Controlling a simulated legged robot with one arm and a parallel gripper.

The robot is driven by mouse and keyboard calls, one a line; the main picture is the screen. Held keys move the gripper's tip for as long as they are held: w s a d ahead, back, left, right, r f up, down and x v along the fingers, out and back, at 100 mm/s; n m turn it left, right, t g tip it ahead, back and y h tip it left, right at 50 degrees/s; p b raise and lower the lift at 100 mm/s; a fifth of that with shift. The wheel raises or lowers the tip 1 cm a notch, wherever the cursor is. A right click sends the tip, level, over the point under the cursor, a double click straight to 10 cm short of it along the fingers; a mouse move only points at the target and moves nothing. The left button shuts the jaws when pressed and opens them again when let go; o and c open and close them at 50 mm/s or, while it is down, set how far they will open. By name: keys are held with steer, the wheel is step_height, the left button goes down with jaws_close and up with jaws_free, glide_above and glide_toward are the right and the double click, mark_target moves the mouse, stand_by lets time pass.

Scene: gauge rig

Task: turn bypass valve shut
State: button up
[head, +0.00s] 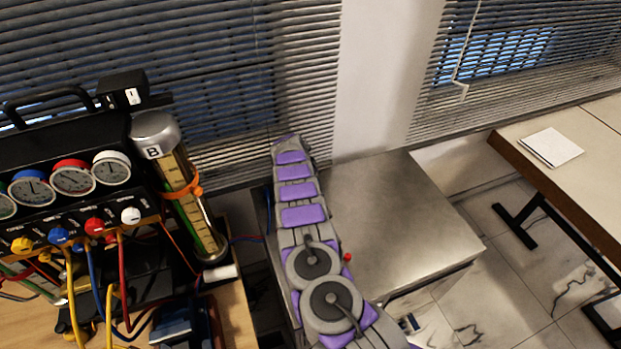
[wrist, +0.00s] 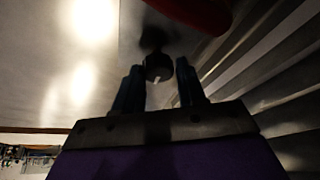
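In the wrist view my gripper (wrist: 160,88) has its two dark fingers spread apart. A small dark round fitting with a pale mark (wrist: 158,67) shows between and just beyond the fingertips; I cannot tell whether they touch it. A red curved part (wrist: 195,12), cut off by the top edge, lies above it. I cannot tell for sure which part is the bypass valve. In the head view a small red knob (head: 347,257) shows just right of my arm. My arm reaches toward the blinds, and the gripper fingers do not show there.
The gauge rig with several dials (head: 73,180), coloured knobs and hoses stands at left, beside a cylinder marked B (head: 180,185). A metal-topped cabinet (head: 400,225) is right of my arm. A table (head: 590,140) with paper stands at far right. Blinds close off the back.

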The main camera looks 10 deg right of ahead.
steer(key=o, duration=0.4)
steer(key=shift+a, duration=0.15)
steer(key=shift+a+p+v, duration=0.2)
steer(key=shift+p+v, duration=0.2)
steer(key=shift+v, duration=8.2)
